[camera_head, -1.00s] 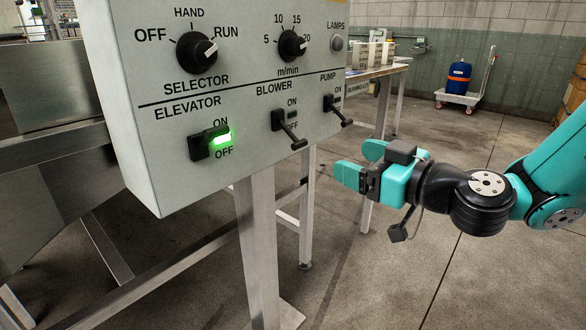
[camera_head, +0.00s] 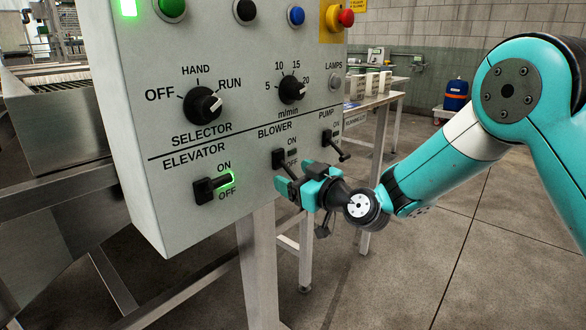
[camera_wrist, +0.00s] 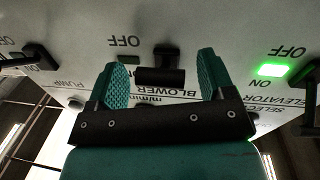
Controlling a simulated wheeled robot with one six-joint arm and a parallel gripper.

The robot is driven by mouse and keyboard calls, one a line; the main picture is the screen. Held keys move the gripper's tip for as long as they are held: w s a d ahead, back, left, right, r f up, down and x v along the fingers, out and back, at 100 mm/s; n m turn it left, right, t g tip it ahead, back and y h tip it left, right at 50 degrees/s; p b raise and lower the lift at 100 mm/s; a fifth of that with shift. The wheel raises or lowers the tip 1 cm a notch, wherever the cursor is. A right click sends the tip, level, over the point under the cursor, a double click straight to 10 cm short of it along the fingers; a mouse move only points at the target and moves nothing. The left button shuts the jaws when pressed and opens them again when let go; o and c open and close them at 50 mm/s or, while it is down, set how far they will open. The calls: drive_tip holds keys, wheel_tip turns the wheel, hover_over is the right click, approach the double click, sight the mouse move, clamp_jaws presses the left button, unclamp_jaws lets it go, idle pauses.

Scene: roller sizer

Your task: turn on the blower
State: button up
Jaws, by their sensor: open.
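The blower switch (camera_head: 279,158) is a black lever on the grey control panel, under the BLOWER label, its lower part hidden behind my gripper in the head view. My teal gripper (camera_head: 299,180) is open in front of it. In the wrist view, where the labels are upside down, the black lever (camera_wrist: 160,75) lies between my two open fingers (camera_wrist: 157,62), with a gap on both sides. Its small indicator (camera_wrist: 130,60) looks dark. I cannot tell whether the fingers touch the panel.
The elevator switch (camera_head: 207,190), with a lit green lamp, is left of the blower, and the pump switch (camera_head: 334,146) is to the right. The selector knob (camera_head: 203,106) and speed knob (camera_head: 291,90) are above.

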drive_tip(key=shift+w+a, duration=0.4)
